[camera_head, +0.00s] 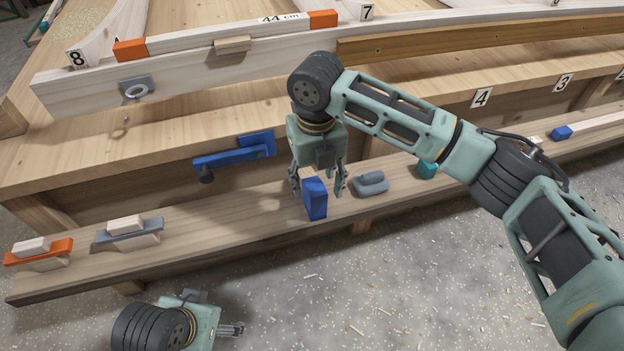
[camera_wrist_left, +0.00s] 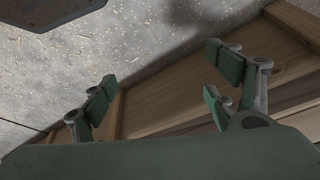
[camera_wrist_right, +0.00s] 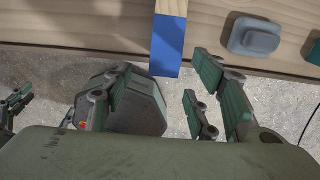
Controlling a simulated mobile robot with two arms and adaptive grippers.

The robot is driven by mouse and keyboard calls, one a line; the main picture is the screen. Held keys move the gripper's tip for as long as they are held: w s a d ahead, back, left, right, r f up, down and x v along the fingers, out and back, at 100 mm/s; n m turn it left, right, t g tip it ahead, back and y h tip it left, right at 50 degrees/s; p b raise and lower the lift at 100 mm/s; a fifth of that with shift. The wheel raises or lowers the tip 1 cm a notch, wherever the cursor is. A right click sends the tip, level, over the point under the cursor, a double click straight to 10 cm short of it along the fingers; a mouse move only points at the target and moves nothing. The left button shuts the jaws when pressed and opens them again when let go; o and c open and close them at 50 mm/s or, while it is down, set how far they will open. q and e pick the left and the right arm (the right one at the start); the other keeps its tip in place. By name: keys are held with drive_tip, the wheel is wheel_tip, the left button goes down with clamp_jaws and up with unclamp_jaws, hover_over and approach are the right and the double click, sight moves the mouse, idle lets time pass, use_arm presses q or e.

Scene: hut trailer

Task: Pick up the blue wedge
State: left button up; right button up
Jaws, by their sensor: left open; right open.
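In the right wrist view the wedge lies just ahead of the fingers, with no clear contact. My left gripper (camera_head: 240,329) is low in front of the plank. In the left wrist view it is open and empty (camera_wrist_left: 165,90).
A grey block (camera_head: 370,184) sits right of the wedge, with a teal piece (camera_head: 427,170) beyond. A blue clamp (camera_head: 235,152) is fixed behind, to the left. Orange (camera_head: 38,252) and grey (camera_head: 130,232) tools lie at the plank's left end. The plank between is clear.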

sight(316, 197)
drive_tip(key=shift+w+f, duration=0.2)
drive_tip(key=shift+f, duration=0.1)
drive_tip(key=shift+f+b, duration=0.4)
drive_tip(key=shift+f, duration=0.75)
drive_tip(key=f+b, duration=0.1)
drive_tip(key=f, duration=0.1)
drive_tip(key=w+f, duration=0.1)
drive_tip(key=f, duration=0.1)
drive_tip(key=shift+d+f+b, duration=0.1)
drive_tip(key=shift+f+b, duration=0.15)
drive_tip(key=shift+b, duration=0.15)
drive_tip(key=shift+f, duration=0.15)
use_arm(q)
drive_tip(key=w+d+r+t+h, duration=0.1)
drive_tip(key=w+t, duration=0.3)
drive_tip(key=w, duration=0.5)
drive_tip(key=shift+w+d+r+t, duration=0.2)
drive_tip(key=shift+d+r+t, duration=0.1)
drive_tip(key=shift+d+r, duration=0.5)
use_arm(e)
clamp_jaws()
use_arm(q)
drive_tip(key=shift+d+f, duration=0.1)
